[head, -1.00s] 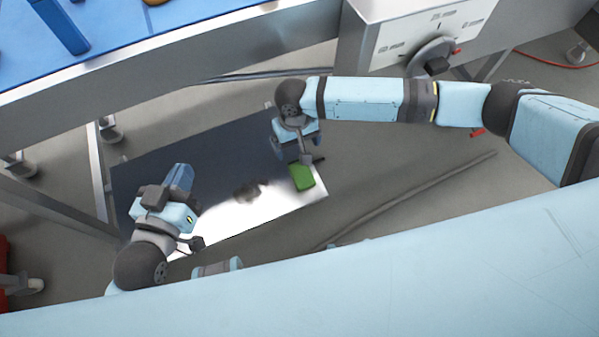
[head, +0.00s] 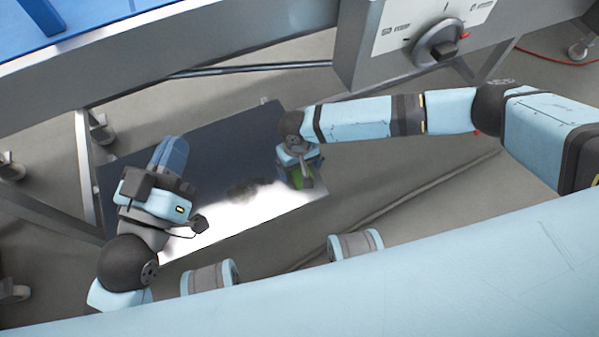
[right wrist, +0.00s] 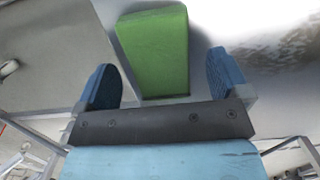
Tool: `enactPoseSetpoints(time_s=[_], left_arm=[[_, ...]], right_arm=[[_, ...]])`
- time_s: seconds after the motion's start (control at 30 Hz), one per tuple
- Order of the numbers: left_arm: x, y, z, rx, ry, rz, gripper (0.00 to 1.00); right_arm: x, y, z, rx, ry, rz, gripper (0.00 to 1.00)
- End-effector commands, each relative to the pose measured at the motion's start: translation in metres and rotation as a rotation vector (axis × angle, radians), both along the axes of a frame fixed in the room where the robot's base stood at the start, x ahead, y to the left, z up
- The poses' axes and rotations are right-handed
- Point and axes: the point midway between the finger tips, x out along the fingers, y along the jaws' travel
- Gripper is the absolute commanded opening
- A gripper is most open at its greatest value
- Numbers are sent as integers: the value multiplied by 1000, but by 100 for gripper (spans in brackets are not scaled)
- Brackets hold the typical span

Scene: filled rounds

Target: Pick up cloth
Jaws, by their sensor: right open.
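The green cloth (right wrist: 155,52) looks like a thick folded block and lies on the shiny panel. In the right wrist view it lies between the two blue fingers of my right gripper (right wrist: 161,70), with gaps on both sides. In the head view the cloth (head: 296,180) is mostly hidden under my right gripper (head: 303,184). The right gripper is open and holds nothing. My left gripper (head: 169,153) is over the left part of the panel, away from the cloth. I cannot tell whether its fingers are apart.
The shiny dark panel (head: 235,150) lies on the grey floor, with a dark smudge (head: 243,189) on it. A metal table frame (head: 200,55) runs along the back, with a control box (head: 400,40) and dial (head: 440,42). A table leg (head: 88,165) stands left.

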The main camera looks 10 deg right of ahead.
Motion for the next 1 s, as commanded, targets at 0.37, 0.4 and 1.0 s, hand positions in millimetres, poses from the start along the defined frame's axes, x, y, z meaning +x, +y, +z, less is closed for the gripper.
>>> enactPoseSetpoints(time_s=[0.37, 0.4, 1.0], left_arm=[[0, 0, -4, 9, 15, -4, 0], [0, 0, -4, 8, 14, -3, 0], [0, 0, 7, 0, -3, 2, 0]], right_arm=[[0, 0, -6, 1, -1, 0, 69], [0, 0, -6, 1, -1, 0, 60], [0, 0, 12, 1, -1, 0, 40]])
